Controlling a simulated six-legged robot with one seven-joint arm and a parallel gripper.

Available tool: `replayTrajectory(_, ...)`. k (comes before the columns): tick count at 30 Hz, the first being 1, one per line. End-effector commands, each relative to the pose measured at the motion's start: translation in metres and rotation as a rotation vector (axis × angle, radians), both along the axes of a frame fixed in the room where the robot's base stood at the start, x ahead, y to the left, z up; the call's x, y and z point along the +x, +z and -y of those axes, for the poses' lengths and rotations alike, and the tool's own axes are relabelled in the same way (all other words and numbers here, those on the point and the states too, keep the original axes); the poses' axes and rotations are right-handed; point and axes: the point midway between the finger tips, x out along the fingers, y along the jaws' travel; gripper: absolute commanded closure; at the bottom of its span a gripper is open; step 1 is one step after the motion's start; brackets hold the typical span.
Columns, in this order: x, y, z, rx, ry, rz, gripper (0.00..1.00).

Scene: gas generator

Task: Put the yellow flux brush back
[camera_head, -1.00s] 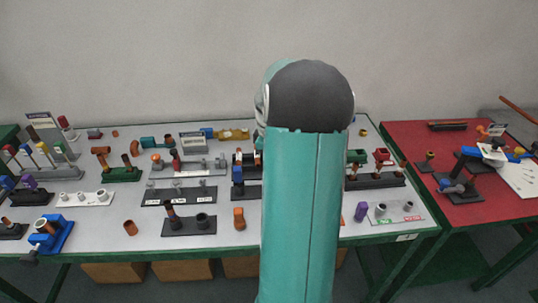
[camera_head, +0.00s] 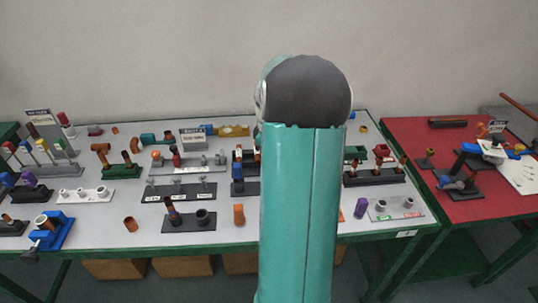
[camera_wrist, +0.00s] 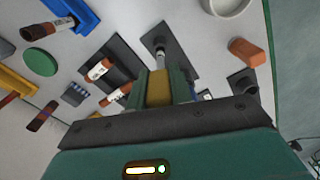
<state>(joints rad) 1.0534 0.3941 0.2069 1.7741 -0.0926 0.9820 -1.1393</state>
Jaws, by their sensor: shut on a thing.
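In the wrist view my gripper (camera_wrist: 161,76) has its two green fingers shut on a yellow block-like piece, which looks like the handle of the yellow flux brush (camera_wrist: 159,92). A grey, rod-like part with a pale band shows just beyond the fingertips, over or against a dark plate (camera_wrist: 178,60). I cannot tell whether that rod belongs to the brush or stands on the plate. In the head view my own arm hides the gripper and the held piece.
The grey table (camera_head: 110,225) is crowded with holders. A rack with several coloured-topped sticks (camera_head: 40,150) stands at left. An orange piece (camera_wrist: 248,52) and a pale round cup (camera_wrist: 228,5) lie right of the fingers. A red table (camera_head: 400,140) stands at right.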

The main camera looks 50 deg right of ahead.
Motion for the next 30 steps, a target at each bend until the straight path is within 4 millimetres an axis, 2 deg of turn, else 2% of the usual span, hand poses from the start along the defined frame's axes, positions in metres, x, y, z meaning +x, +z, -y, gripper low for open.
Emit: replayTrajectory(30,0.0,-0.023,0.0,0.0,0.0,0.0,0.95)
